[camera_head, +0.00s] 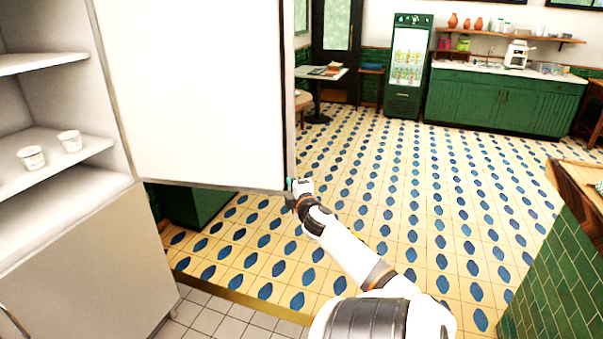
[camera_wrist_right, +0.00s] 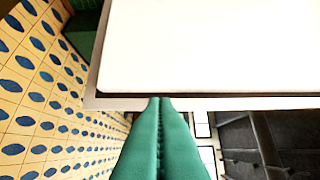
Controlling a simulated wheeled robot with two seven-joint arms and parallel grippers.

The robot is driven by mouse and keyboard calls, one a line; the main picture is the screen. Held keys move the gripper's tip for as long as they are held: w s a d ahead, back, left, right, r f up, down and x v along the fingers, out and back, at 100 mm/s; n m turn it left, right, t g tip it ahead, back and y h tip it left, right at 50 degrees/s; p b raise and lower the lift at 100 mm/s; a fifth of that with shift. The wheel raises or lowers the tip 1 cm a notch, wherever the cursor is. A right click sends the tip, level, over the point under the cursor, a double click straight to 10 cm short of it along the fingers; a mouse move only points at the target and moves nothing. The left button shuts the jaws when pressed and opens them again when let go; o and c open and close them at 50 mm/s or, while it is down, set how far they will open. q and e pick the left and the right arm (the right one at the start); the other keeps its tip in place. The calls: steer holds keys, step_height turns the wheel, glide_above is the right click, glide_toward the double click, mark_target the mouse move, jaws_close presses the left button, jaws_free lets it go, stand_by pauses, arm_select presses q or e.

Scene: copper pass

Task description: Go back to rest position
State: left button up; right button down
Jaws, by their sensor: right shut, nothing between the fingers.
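My right gripper (camera_head: 297,188) is at the lower right corner of a white open door (camera_head: 195,90) in the head view. In the right wrist view its green fingers (camera_wrist_right: 160,104) are together, with nothing seen between them. Their tips are at the edge of the door's white panel (camera_wrist_right: 215,45); I cannot tell whether they touch it. My right arm reaches forward from the bottom of the head view. My left gripper is not in view.
An open white cabinet with shelves (camera_head: 90,148) stands at left, holding two small white cups (camera_head: 32,157). A green-tiled counter (camera_head: 560,270) is at right. The tiled floor (camera_head: 400,190) between is clear. A green fridge (camera_head: 408,65) and green cabinets (camera_head: 500,100) stand far back.

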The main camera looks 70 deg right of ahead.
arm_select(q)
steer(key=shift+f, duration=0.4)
arm_select(e)
steer(key=v, duration=0.5)
steer(key=shift+s+d+r, duration=0.25)
steer(key=shift+s+d, duration=0.05)
